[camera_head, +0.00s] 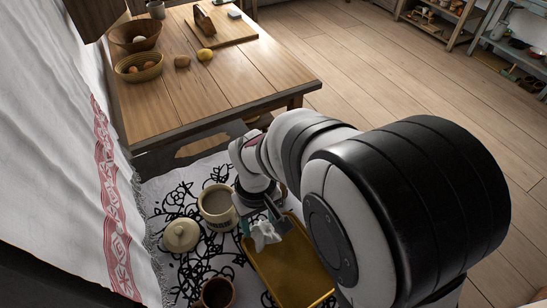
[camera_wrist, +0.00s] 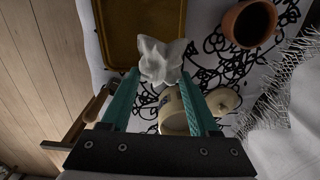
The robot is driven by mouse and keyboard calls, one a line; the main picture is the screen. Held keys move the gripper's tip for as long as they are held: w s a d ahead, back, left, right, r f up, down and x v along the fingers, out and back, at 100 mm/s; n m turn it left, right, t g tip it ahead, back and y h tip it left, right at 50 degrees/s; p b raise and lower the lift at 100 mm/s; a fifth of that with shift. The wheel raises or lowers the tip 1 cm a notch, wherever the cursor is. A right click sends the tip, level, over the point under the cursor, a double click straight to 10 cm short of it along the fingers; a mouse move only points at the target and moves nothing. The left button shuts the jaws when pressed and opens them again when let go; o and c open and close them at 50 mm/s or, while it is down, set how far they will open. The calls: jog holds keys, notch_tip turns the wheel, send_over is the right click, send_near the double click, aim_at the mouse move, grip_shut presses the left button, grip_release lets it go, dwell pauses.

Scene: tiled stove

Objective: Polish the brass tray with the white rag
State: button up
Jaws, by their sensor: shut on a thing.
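The brass tray (camera_head: 290,270) lies on the patterned white cloth, partly hidden by my arm in the head view. It also shows at the top of the wrist view (camera_wrist: 125,35). The white rag (camera_head: 265,236) is crumpled between my gripper's fingertips. In the wrist view the rag (camera_wrist: 160,60) sticks out past the teal fingers and overlaps the tray's near edge in the picture. My gripper (camera_wrist: 160,78) is shut on the rag. It is at the tray's far left end in the head view. I cannot tell whether the rag touches the tray.
A cream pot (camera_head: 217,203), its lid (camera_head: 181,235) and a brown clay cup (camera_head: 217,293) stand on the cloth left of the tray. A wooden table (camera_head: 190,85) with baskets stands behind. A white curtain (camera_head: 60,140) with a red border hangs at the left.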

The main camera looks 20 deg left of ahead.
send_near(279, 244)
jog(key=shift+f, duration=2.55)
jog(key=shift+s+a+f, duration=0.35)
jog(key=shift+s+f, duration=0.05)
jog(key=shift+f, duration=0.25)
jog(key=shift+s+a+r, duration=0.1)
jog(key=shift+s+a, duration=0.65)
jog(key=shift+s, duration=0.15)
jog(key=shift+w+d, duration=1.15)
jog(key=shift+w, duration=0.15)
notch_tip(279, 244, up, 8)
jog(key=shift+f, duration=0.2)
jog(key=shift+f, duration=0.2)
